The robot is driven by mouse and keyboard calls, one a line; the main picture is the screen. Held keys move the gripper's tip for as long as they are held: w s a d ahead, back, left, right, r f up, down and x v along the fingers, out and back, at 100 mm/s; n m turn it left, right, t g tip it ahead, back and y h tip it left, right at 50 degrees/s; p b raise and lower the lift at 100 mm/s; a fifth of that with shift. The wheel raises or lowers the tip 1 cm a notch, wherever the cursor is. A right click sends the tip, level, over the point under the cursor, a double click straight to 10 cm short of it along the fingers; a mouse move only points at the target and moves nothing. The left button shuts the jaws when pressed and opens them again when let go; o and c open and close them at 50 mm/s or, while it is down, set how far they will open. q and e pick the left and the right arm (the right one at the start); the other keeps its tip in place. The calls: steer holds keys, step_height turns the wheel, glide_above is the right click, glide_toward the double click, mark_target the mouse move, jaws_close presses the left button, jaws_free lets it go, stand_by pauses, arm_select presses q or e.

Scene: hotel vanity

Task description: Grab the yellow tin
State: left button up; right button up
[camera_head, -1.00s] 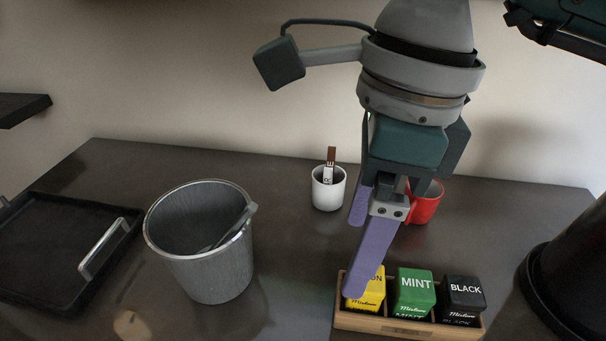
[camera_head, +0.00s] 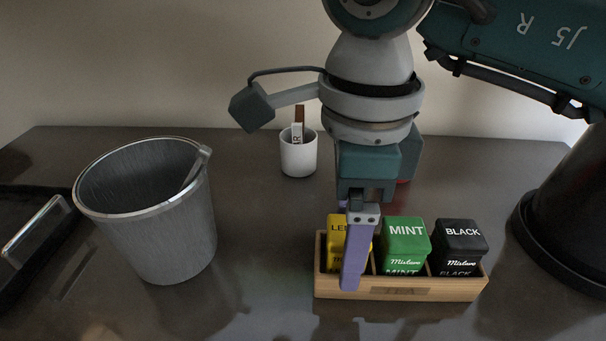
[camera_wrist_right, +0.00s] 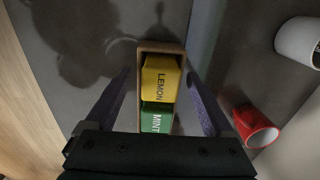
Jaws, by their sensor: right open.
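The yellow tin (camera_head: 334,232), lettered LEMON, stands in the left compartment of a wooden box (camera_head: 400,290). My right gripper (camera_head: 350,262) is in front of it in the head view and hides part of it. In the right wrist view the yellow tin (camera_wrist_right: 159,80) lies between the two open purple fingers of my right gripper (camera_wrist_right: 163,95), with a gap on each side. Whether a finger touches the box cannot be told. My left gripper is not in view.
A green MINT tin (camera_head: 405,240) and a BLACK tin (camera_head: 459,245) share the box. A metal bucket (camera_head: 165,225) stands left. A white cup (camera_head: 298,157) is behind. A red mug (camera_wrist_right: 254,126) shows in the wrist view. A black tray (camera_head: 25,225) is far left.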

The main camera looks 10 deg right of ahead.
steer(key=shift+r, duration=0.1)
jaws_close()
stand_by(0.5)
